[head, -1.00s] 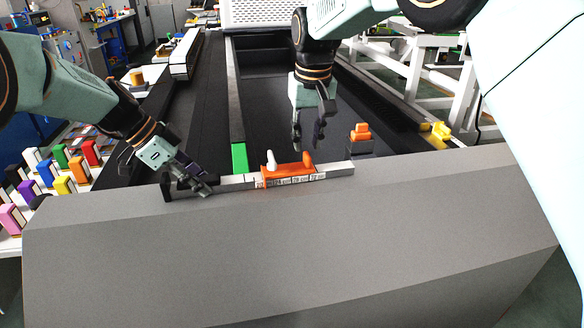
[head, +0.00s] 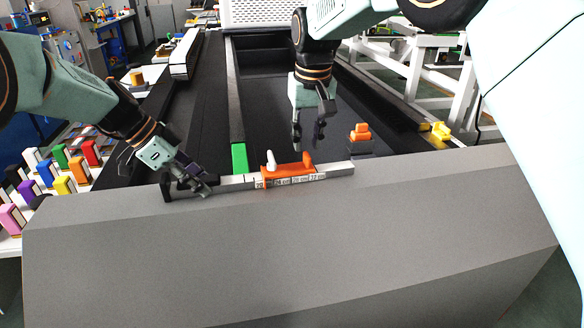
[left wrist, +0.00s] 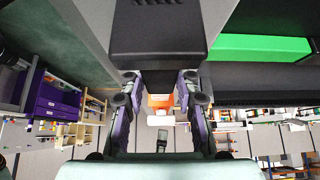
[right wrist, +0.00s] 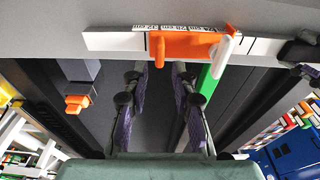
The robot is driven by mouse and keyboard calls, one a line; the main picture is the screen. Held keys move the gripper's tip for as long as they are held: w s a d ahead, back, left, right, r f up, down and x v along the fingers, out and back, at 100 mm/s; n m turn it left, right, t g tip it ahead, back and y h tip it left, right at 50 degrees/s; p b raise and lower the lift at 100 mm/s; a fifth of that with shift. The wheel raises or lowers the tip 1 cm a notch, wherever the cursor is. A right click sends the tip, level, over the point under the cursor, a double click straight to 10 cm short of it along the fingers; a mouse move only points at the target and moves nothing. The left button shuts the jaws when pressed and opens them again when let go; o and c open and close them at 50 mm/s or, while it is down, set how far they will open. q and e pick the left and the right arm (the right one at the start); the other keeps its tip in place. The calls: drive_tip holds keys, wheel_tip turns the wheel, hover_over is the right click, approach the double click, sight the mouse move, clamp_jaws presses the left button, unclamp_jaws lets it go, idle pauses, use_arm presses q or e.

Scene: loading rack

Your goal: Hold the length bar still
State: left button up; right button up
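The length bar (head: 338,169) is a pale bar with printed centimetre labels, lying along the back edge of the grey ledge. An orange slider (head: 287,172) with a white knob sits on it. A black end piece (head: 168,188) is at its left end. My left gripper (head: 198,178) is at that end; in the left wrist view its fingers (left wrist: 159,85) stand apart on either side of the black piece, with gaps visible. My right gripper (head: 309,143) hangs open and empty behind the bar; in the right wrist view, the bar (right wrist: 115,42) crosses beyond its fingertips (right wrist: 157,68).
The wide grey ledge (head: 290,250) in front is clear. A green strip (head: 239,158) lies behind the bar. An orange-topped block (head: 360,137) and a yellow piece (head: 439,131) stand behind to the right. Several coloured blocks (head: 60,175) stand at the left.

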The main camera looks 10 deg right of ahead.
use_arm(q)
drive_tip(key=o, duration=0.5)
